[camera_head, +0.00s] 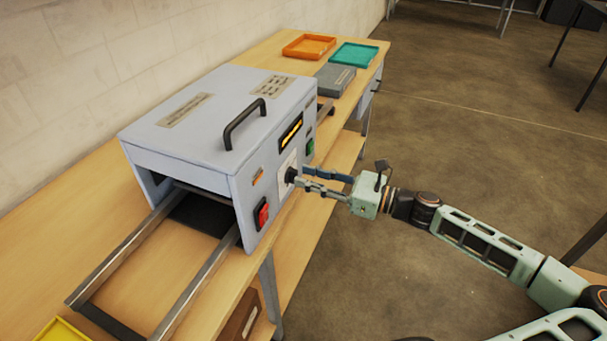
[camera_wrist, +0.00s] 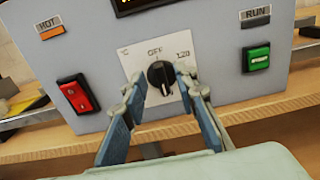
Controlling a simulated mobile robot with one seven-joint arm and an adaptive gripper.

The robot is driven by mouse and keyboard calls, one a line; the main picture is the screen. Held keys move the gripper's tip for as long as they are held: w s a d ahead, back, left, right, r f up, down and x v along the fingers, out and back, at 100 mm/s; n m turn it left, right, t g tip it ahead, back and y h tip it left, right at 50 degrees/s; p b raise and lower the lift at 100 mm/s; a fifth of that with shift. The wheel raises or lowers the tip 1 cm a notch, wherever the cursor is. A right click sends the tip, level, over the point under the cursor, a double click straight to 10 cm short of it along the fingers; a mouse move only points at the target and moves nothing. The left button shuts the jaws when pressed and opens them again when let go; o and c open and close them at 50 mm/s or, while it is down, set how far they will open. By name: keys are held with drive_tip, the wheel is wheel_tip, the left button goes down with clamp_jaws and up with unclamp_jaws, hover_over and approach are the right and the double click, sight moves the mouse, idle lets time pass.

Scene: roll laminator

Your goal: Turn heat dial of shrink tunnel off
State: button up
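The shrink tunnel (camera_head: 215,130) is a grey box with a black top handle, standing on a wooden bench. Its heat dial (camera_wrist: 159,74) is a black knob on a white plate marked OFF at the top and 120 at the upper right. The dial also shows in the head view (camera_head: 290,175). I cannot tell its pointer direction for certain. My gripper (camera_head: 304,177) reaches the front panel from the right. In the wrist view my gripper (camera_wrist: 158,84) is open, with one fingertip on each side of the dial. The right fingertip is very close to it; contact is unclear.
A red switch (camera_wrist: 77,93) below a HOT lamp (camera_wrist: 52,32) is left of the dial. A green switch (camera_wrist: 256,57) is to its right. A lit display (camera_head: 291,132) sits above. Orange (camera_head: 309,46) and teal (camera_head: 354,55) trays lie behind. Floor in front is clear.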

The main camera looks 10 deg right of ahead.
drive_tip(key=shift+x, duration=0.85)
drive_tip(key=shift+c, duration=0.4)
clamp_jaws()
